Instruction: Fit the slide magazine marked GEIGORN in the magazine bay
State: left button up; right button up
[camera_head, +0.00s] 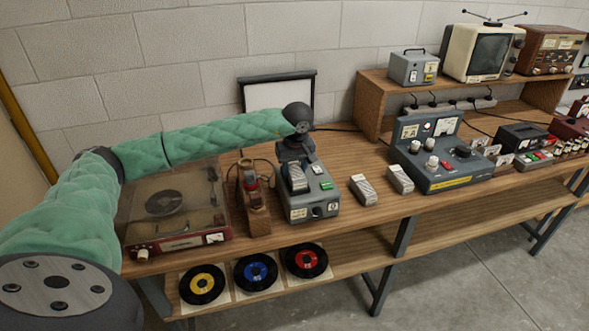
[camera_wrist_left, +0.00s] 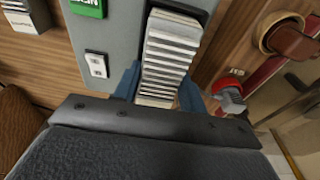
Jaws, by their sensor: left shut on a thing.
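My left gripper (camera_head: 296,158) is above the grey slide projector (camera_head: 325,205) on the bench. It is shut on a ribbed grey-white slide magazine (camera_head: 297,180), which is over the left part of the projector's top, where the bay seems to be. In the left wrist view the magazine (camera_wrist_left: 170,50) runs lengthwise between the blue fingers of the gripper (camera_wrist_left: 160,88), beside the projector's grey top (camera_wrist_left: 118,40). I cannot tell whether it sits fully down in the bay. No name on it is readable. Two more magazines (camera_head: 364,190) (camera_head: 400,179) lie to the right. My right gripper is out of view.
Close left of the projector stands a wooden device (camera_head: 255,205) with a red part. Beyond it is a record player (camera_head: 170,205) with a clear lid. A grey control console (camera_head: 445,160) stands to the right. Records (camera_head: 255,272) lie on the lower shelf.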

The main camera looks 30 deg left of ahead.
aim_at(296, 171)
pick_arm(q)
jog(key=o, duration=0.8)
notch_tip(296, 171, up, 11)
jog(key=s+d+p, duration=0.1)
jog(key=p, duration=0.1)
jog(key=shift+p, duration=0.35)
dwell(0.5)
jog(key=shift+d+f, duration=0.15)
dwell(0.3)
